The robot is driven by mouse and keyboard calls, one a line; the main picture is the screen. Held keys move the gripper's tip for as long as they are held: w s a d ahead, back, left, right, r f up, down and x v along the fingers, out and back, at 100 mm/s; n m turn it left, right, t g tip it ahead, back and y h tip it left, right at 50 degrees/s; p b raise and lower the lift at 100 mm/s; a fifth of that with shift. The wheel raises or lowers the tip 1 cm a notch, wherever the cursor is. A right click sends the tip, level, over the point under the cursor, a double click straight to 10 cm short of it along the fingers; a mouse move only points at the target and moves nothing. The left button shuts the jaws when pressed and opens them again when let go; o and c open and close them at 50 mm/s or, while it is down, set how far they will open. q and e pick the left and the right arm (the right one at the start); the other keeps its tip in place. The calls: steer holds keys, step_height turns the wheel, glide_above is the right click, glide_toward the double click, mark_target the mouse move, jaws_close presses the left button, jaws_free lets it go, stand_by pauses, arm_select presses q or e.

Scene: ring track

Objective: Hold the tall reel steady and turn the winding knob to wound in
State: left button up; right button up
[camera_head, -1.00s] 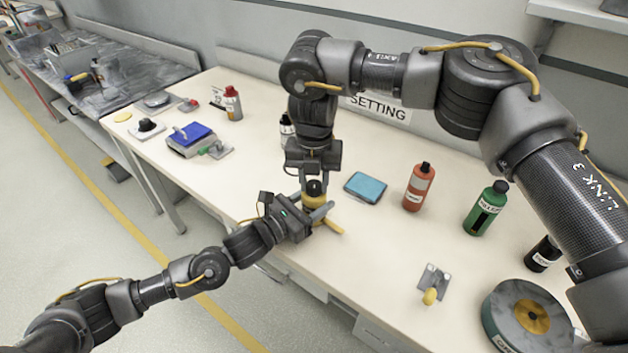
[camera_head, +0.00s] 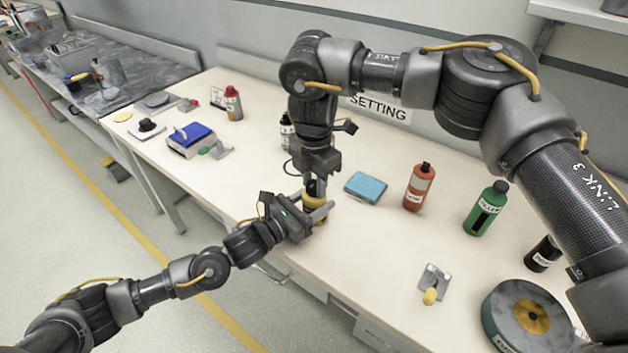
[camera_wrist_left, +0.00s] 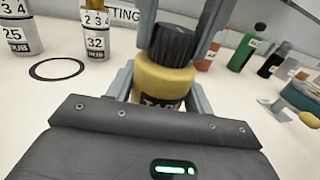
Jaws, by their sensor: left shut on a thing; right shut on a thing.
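The tall reel (camera_head: 315,202) stands on the bench, a yellow cylinder with a dark label in the left wrist view (camera_wrist_left: 163,80). Its black winding knob (camera_wrist_left: 173,42) is on top. My left gripper (camera_head: 318,217) is shut on the yellow body from the side, near bench height. My right gripper (camera_head: 315,188) points down from above and is shut on the knob, a finger showing on each side of it. The reel's lower part is hidden by my left gripper. I cannot read the knob's setting.
A blue pad (camera_head: 366,187), an orange bottle (camera_head: 418,188) and a green bottle (camera_head: 486,210) stand to the right. A grey bracket with a yellow knob (camera_head: 432,284) and a large disc (camera_head: 528,318) lie nearer. Numbered containers (camera_wrist_left: 97,38) and a black ring (camera_wrist_left: 56,69) are beside the reel.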

mark_target(314, 184)
arm_select(q)
steer(key=shift+s+d, duration=0.1)
arm_select(e)
steer(key=shift+w, duration=0.1)
stand_by(0.4)
steer(key=o, duration=1)
steer(key=shift+r, duration=0.15)
step_height(314, 184, up, 12)
steer(key=shift+f, duration=0.1)
arm_select(q)
steer(key=o, duration=1.2)
